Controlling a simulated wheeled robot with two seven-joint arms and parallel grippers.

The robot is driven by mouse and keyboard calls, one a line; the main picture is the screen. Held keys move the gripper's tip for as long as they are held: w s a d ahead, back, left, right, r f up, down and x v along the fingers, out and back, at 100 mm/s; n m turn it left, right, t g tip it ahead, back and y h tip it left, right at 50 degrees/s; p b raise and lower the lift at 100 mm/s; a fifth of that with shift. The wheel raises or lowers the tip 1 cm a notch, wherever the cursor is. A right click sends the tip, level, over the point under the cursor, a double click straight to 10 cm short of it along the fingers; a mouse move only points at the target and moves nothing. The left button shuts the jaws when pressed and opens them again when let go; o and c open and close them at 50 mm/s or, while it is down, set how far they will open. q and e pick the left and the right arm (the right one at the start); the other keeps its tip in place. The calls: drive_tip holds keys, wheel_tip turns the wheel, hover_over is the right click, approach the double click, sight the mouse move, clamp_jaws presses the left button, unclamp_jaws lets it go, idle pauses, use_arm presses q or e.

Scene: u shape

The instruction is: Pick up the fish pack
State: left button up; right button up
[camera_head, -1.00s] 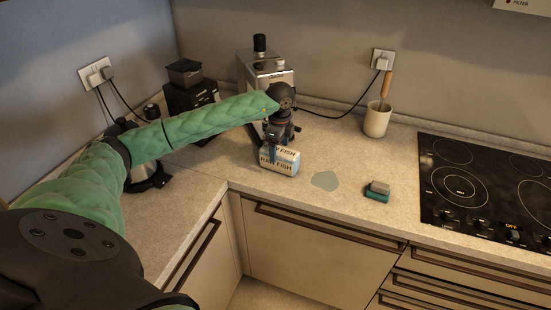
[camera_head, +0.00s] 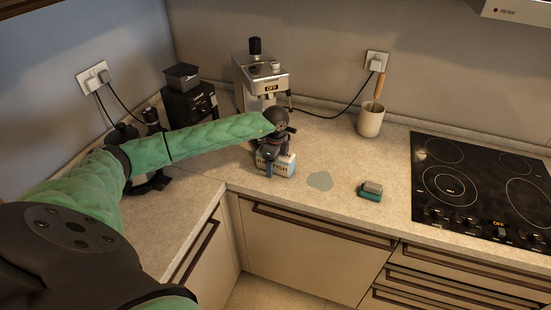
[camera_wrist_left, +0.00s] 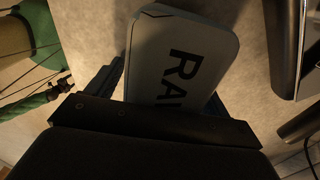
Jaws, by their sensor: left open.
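The fish pack (camera_head: 288,165) is a small white and blue box with dark lettering, lying on the counter in front of the coffee machine. In the left wrist view the fish pack (camera_wrist_left: 185,55) shows its pale face with large dark letters. My left gripper (camera_head: 270,160) is right over it and partly hides it. In the left wrist view the open fingers of the left gripper (camera_wrist_left: 165,90) lie on either side of the pack. I cannot tell if they touch it. My right gripper is in neither view.
A coffee machine (camera_head: 262,78) stands close behind the pack, and a black grinder (camera_head: 190,100) is to its left. A sponge (camera_head: 370,191) and a grey-green patch (camera_head: 320,181) lie to the right. A utensil cup (camera_head: 371,120) and a black cooktop (camera_head: 480,190) are farther right.

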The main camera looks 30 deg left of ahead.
use_arm(q)
drive_tip(key=shift+f, duration=0.1)
drive_tip(key=shift+c, duration=0.2)
drive_tip(key=c, duration=1.2)
drive_tip(key=shift+c, duration=0.2)
